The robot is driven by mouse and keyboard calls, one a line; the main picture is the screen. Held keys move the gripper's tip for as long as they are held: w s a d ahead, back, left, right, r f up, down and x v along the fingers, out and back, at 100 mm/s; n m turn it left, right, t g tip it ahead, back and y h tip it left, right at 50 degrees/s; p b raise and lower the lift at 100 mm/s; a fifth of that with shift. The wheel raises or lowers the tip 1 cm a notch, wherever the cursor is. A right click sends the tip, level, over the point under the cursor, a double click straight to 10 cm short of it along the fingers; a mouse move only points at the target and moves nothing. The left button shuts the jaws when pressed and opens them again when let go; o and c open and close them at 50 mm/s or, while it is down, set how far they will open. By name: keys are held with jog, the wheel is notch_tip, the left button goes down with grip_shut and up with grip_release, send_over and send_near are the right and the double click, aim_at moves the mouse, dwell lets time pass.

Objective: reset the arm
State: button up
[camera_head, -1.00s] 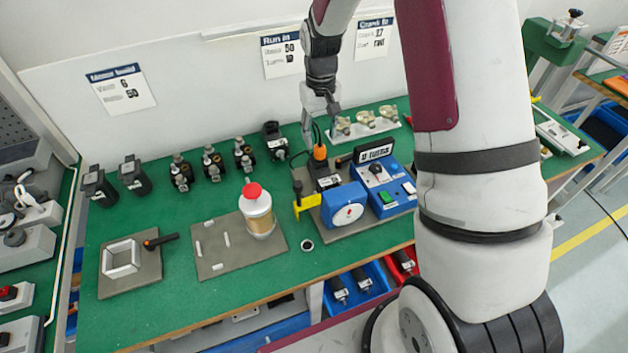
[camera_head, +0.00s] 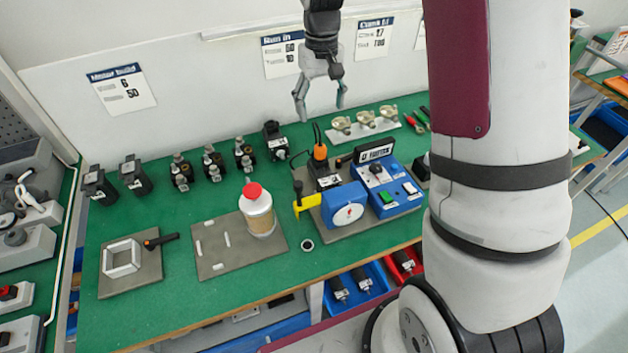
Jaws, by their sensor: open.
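My gripper (camera_head: 321,104) hangs above the back of the green workbench (camera_head: 205,285), in front of the white back panel. Its two fingers are spread apart with nothing between them. It is clear of the bench and of the parts below it. My arm's white and maroon links fill the right part of the view and hide the right side of the bench.
Below my gripper are a blue test unit (camera_head: 386,192) and a rack of brass-coloured parts (camera_head: 366,124). A red-capped jar (camera_head: 257,212) stands on a grey plate. Several black parts (camera_head: 182,172) line the back left. A square frame (camera_head: 122,257) lies front left.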

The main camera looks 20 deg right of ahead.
notch_tip(320, 180, up, 4)
jog(key=shift+f, duration=0.2)
jog(key=s+a+r+t, duration=0.3)
jog(key=s+a+r, duration=0.1)
jog(key=s+r, duration=1)
jog(key=s+a+t, duration=0.1)
jog(key=s+t, duration=0.1)
jog(key=s, duration=1.3)
jog(key=shift+a+f, duration=0.2)
jog(key=shift+f, duration=0.25)
jog(key=shift+w, duration=0.1)
